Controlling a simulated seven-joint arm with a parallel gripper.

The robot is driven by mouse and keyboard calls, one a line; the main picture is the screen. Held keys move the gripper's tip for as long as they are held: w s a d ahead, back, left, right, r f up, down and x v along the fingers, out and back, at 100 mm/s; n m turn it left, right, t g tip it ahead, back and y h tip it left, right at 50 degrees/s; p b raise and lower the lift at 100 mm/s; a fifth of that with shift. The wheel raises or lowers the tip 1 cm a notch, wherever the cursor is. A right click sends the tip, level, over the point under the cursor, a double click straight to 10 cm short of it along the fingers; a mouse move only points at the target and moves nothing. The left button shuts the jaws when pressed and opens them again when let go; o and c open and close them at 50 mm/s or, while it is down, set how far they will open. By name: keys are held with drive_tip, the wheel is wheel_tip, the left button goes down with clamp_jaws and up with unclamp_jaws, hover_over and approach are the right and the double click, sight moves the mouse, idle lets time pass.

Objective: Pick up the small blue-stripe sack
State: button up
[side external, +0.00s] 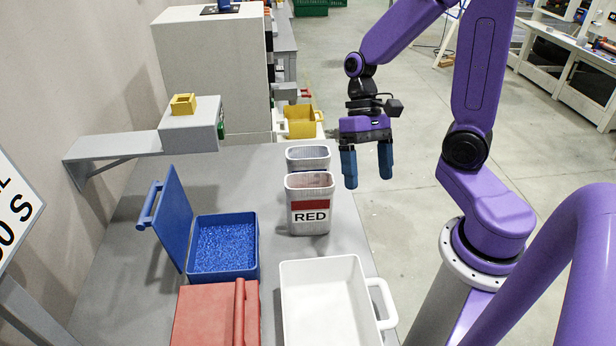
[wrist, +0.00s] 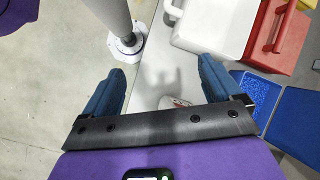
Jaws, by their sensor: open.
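My gripper (side external: 367,172) is open and empty, pointing down, to the right of both containers in the picture.
A blue box (side external: 258,262) with blue granules has its lid raised. A red closed box (side external: 205,318) and an empty white bin (side external: 318,262) stand nearer. A wall shelf (side external: 115,145) carries a grey block with a yellow piece. A yellow bin (side external: 302,121) is behind.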

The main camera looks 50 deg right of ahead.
drive_tip(key=w+d+m+t+y, duration=0.4)
drive_tip(key=w+d+m+y, duration=0.25)
drive_tip(key=m, duration=0.55)
drive_tip(key=m+t, duration=1)
drive_tip(key=m, duration=0.2)
approach(309, 152)
drive_tip(key=shift+h, duration=0.45)
drive_tip(key=x, duration=0.2)
drive_tip(key=r+x, duration=0.1)
drive_tip(key=x, duration=0.2)
drive_tip(key=shift+w+a, duration=0.1)
drive_tip(key=shift+a, duration=0.05)
drive_tip(key=shift+s+f+x, duration=0.1)
drive_tip(key=shift+x, duration=0.8)
drive_tip(key=shift+s+f+x, duration=0.1)
drive_tip(key=shift+f+x, duration=0.05)
drive_tip(key=shift+x, duration=0.75)
drive_tip(key=shift+s+f+x, duration=0.1)
drive_tip(key=shift+x, duration=0.85)
clamp_jaws()
drive_tip(key=shift+r, duration=0.15)
